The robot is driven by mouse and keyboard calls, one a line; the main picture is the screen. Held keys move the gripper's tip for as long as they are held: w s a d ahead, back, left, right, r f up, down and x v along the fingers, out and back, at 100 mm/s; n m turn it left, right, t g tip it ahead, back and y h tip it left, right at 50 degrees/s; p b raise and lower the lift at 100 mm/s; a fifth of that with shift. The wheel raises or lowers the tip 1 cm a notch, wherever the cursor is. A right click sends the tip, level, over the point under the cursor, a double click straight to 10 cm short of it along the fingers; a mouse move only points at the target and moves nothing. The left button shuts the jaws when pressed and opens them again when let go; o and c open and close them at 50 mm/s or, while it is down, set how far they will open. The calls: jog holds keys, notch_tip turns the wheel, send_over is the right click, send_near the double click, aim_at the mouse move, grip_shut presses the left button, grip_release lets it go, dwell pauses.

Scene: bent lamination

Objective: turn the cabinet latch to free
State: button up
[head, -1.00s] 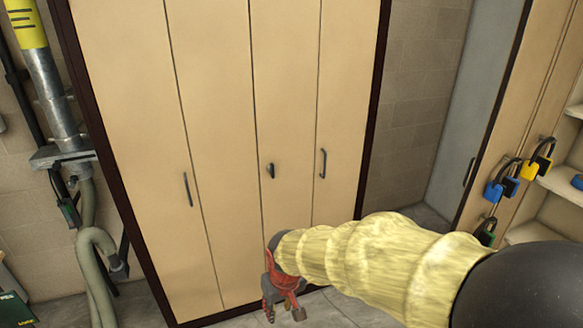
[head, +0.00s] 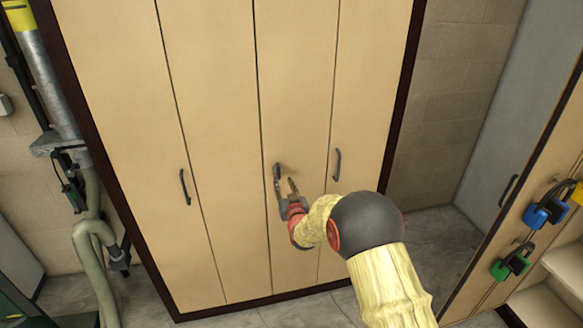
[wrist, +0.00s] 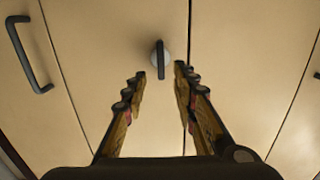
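The cabinet latch (wrist: 161,60) is a small black upright bar on a round silver base, on the tan cabinet door. In the wrist view it stands just ahead of my fingertips, in line with the gap between them. My gripper (wrist: 160,82) is open and empty, one finger to each side of the latch's line. In the head view my gripper (head: 285,180) is up at the door front, and the latch there is mostly hidden or merged with the dark fingers. I cannot tell whether the fingers touch the latch or door.
The tan cabinet (head: 220,110) has a dark frame. A black handle (head: 185,187) is left of the latch and another (head: 337,164) is right. A hose and pipe stand at the left (head: 95,235). Padlocks (head: 545,208) hang at the right. Floor (head: 430,250) shows between.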

aim_at(279, 169)
jog(key=shift+t, duration=0.3)
jog(key=x, duration=0.2)
jog(key=b+x, duration=0.1)
jog(key=x, duration=0.2)
jog(key=r+x, duration=0.1)
jog(key=x, duration=0.1)
jog(key=shift+w+a+r, duration=0.15)
jog(key=shift+w, duration=0.25)
jog(key=shift+c, duration=0.8)
grip_shut()
